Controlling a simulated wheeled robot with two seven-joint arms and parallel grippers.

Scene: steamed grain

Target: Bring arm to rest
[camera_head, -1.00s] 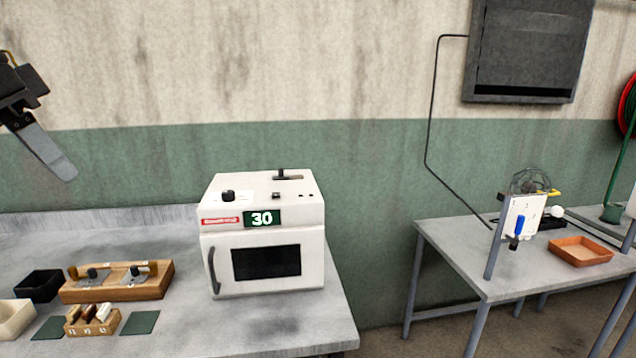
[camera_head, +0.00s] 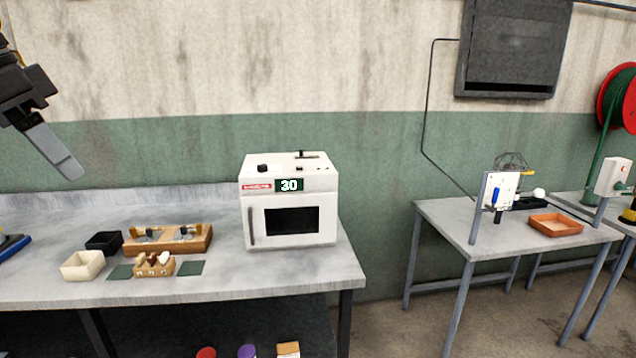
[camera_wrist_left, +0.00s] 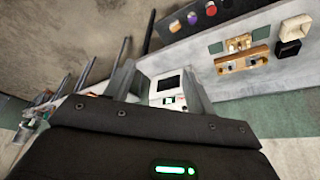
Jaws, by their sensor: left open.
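My left gripper (camera_head: 68,172) hangs in the air at the upper left of the head view, in front of the green and cream wall and above the left table (camera_head: 320,275). Only one finger shows clearly there. In the left wrist view its two fingers (camera_wrist_left: 158,85) stand apart with nothing held between them. The white oven (camera_head: 290,215) shows "30" and has its door shut; it appears beyond the fingers in the wrist view (camera_wrist_left: 167,88). My right gripper is in neither view.
On the left table are a wooden block (camera_head: 195,240), a black bin (camera_head: 104,242), a cream bin (camera_head: 83,265), a small wooden rack (camera_head: 154,267) and green mats (camera_head: 190,268). A second table (camera_head: 455,220) holds an orange tray (camera_head: 556,225). Floor lies between the tables.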

